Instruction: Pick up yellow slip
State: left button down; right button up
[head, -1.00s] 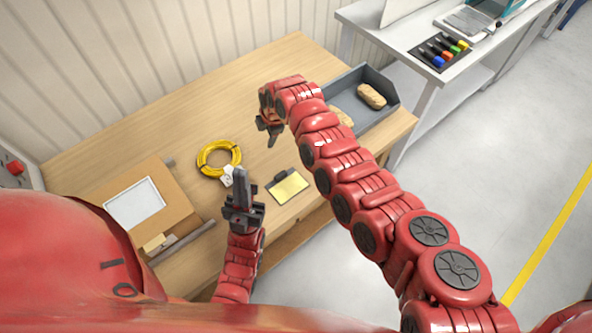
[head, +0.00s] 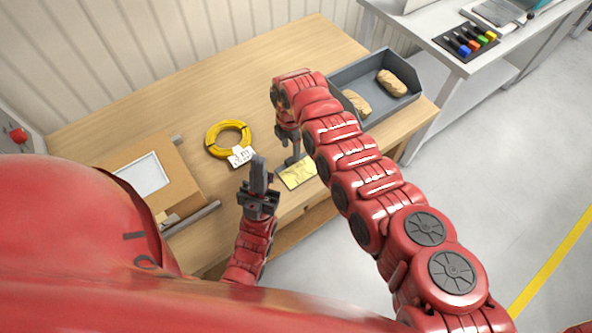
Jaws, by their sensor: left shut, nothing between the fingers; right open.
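The yellow slip (head: 298,174) lies on the wooden table near its front edge. Its upper left part is partly hidden by my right gripper (head: 290,160), which points down at it. My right gripper is open, and I cannot tell whether it touches the slip. The dark clip at the slip's top edge is mostly hidden. My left gripper (head: 258,178) is shut and empty, just left of the slip, with its fingers pointing toward the back of the table.
A yellow cable coil (head: 210,140) with a white tag (head: 241,156) lies behind my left gripper. A cardboard piece with a white sheet (head: 145,176) lies at the left. A grey bin (head: 416,85) holding tan packets (head: 391,83) stands at the right. The table's back middle is clear.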

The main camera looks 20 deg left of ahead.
aim_at(291, 159)
notch_tip(291, 159, down, 6)
jog(key=b, duration=0.3)
jog(key=shift+s+d+r, duration=0.1)
jog(key=shift+r, duration=0.3)
jog(key=shift+c, duration=0.6)
grip_shut()
